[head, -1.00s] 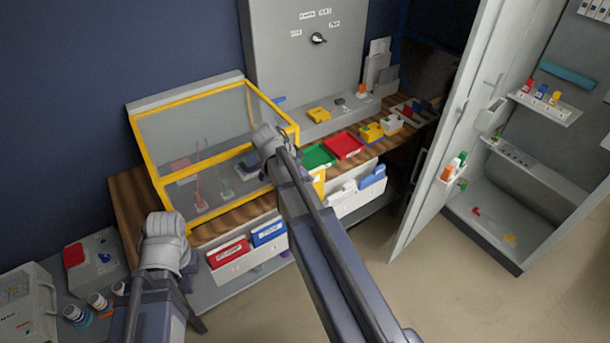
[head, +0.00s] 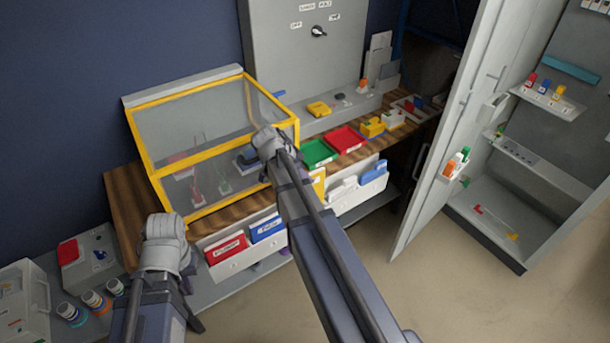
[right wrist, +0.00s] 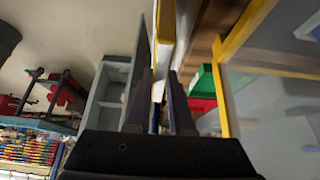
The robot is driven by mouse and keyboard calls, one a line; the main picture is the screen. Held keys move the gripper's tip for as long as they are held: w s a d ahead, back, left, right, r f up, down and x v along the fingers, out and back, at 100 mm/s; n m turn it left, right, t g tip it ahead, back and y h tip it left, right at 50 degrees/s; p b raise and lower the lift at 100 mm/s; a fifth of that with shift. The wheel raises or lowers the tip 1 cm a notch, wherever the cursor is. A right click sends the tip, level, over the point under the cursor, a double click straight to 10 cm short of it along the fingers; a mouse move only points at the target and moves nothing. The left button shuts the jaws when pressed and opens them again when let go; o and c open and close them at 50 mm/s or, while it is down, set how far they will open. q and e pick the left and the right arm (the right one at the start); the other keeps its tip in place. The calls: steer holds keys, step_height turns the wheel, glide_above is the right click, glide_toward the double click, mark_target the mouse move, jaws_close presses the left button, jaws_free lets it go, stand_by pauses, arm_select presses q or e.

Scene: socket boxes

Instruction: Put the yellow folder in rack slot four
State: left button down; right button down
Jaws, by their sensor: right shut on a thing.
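The yellow folder (right wrist: 166,28) shows edge-on in the right wrist view, with white beside its yellow face. My right gripper (right wrist: 160,85) is shut on it. In the head view a yellow patch of the folder (head: 319,184) shows just right of my right arm, in front of the bench; that gripper's fingers are hidden behind the arm. A white rack (head: 342,207) under the bench front holds white and blue folders, right of my right arm. Another white rack part (head: 232,268) at left holds red and blue folders.
A yellow-framed clear case (head: 200,150) stands on the wooden bench. Green (head: 318,152) and red (head: 345,139) trays sit right of it. An open cabinet door (head: 440,150) stands at right. Bottles (head: 95,299) stand at lower left. The floor before the bench is clear.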

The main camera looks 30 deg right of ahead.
steer(key=shift+f, duration=0.25)
stand_by(0.3)
steer(key=shift+f+b, duration=0.6)
steer(key=shift+b, duration=0.15)
steer(key=shift+f+b, duration=2.5)
steer(key=shift+f+b, duration=1.85)
steer(key=c, duration=0.7)
jaws_free()
